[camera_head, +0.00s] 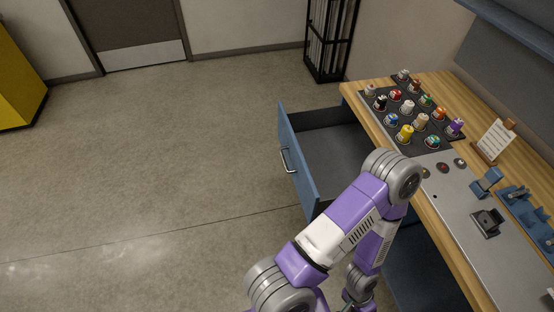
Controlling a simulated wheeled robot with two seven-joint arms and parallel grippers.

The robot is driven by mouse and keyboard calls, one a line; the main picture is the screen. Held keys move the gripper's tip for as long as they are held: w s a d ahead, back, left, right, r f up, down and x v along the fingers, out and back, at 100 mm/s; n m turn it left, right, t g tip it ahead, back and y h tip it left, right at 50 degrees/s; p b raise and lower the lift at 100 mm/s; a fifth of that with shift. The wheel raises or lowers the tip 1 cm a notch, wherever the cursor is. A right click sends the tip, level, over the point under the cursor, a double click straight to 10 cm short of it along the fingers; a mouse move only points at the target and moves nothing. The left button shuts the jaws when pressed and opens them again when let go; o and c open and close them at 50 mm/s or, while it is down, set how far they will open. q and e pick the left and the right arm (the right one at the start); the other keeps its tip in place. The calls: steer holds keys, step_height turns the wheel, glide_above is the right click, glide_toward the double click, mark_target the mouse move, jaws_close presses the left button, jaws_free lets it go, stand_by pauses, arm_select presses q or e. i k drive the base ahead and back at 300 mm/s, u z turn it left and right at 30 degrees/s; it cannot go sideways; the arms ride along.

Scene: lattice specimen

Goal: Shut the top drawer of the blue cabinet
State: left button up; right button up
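The top drawer (296,165) of the blue cabinet (408,262) is pulled well out to the left from under the wooden worktop. Its blue front panel has a pale bar handle (286,160) on the outer face. The visible part of its grey inside is empty. My purple and white arm, which looks like the right one, rises from the bottom and bends over the drawer's near right corner. Its gripper (352,301) hangs low at the bottom edge, partly cut off, beside the cabinet's near part. I cannot tell whether it is open. My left gripper is not in view.
The worktop (354,98) bears a dark tray (448,147) with several coloured-capped bottles, a grey plate (460,215) with small fixtures, and a sign stand (494,139). Open floor (170,180) lies left of the drawer. A black rack (329,40) stands behind.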

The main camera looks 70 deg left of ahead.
mark_target(324, 150)
steer(key=u, duration=1.3)
steer(key=i, duration=0.1)
steer(key=u, duration=1.1)
steer(key=k, duration=0.55)
steer(key=u, duration=0.2)
steer(key=i, duration=1.2)
steer(key=z, duration=0.4)
